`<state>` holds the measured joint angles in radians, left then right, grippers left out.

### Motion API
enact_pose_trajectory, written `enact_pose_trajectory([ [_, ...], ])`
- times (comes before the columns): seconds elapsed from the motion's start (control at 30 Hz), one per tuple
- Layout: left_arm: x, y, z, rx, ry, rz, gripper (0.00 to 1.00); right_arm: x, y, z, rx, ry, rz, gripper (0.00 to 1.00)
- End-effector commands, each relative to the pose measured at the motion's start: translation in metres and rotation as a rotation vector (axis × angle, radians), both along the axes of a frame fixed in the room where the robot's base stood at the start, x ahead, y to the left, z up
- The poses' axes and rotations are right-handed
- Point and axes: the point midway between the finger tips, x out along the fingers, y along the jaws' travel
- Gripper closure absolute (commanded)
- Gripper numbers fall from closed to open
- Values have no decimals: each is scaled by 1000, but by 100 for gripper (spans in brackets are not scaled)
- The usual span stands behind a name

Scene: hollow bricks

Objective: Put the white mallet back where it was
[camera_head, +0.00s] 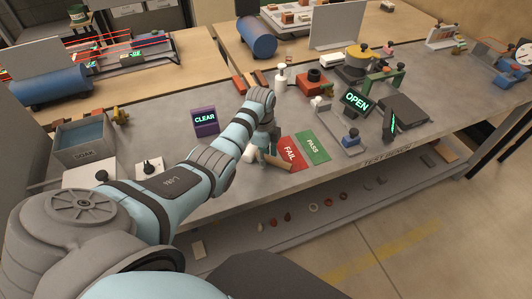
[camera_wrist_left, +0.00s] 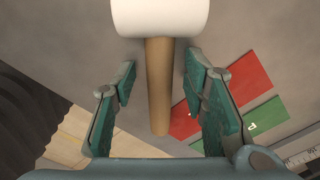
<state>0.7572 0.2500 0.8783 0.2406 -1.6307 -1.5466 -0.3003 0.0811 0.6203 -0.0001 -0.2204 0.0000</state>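The white mallet lies on the grey bench top, its pale head (camera_head: 250,153) partly hidden by my left gripper (camera_head: 263,148) in the head view. In the left wrist view the white head (camera_wrist_left: 160,15) is at the top edge, and the brown wooden handle (camera_wrist_left: 159,95) runs down between the fingers. My left gripper (camera_wrist_left: 161,90) is open, with a finger on each side of the handle. Gaps show between the handle and both fingers. My right gripper is not in view.
The red FAIL card (camera_head: 290,152) and green PASS card (camera_head: 313,148) lie right of the mallet. A purple CLEAR sign (camera_head: 205,121) stands behind left. A white bottle (camera_head: 281,79) and an OPEN sign (camera_head: 355,102) stand further back.

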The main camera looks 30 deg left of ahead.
Motion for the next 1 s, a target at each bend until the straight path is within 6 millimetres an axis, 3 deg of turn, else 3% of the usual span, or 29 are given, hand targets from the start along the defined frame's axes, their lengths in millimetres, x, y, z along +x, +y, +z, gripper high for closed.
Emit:
enact_pose_trajectory([
  [0.17, 1, 2, 25, 2, -5, 0, 60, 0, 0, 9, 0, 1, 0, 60],
  [0.5, -2, 6, 113, 1, -3, 1, 60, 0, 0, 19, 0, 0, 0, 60],
  [0.63, -3, 7, 126, 0, -2, 0, 60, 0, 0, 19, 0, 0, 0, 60],
  [1.0, -3, 7, 126, 0, 0, 0, 60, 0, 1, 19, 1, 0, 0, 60],
])
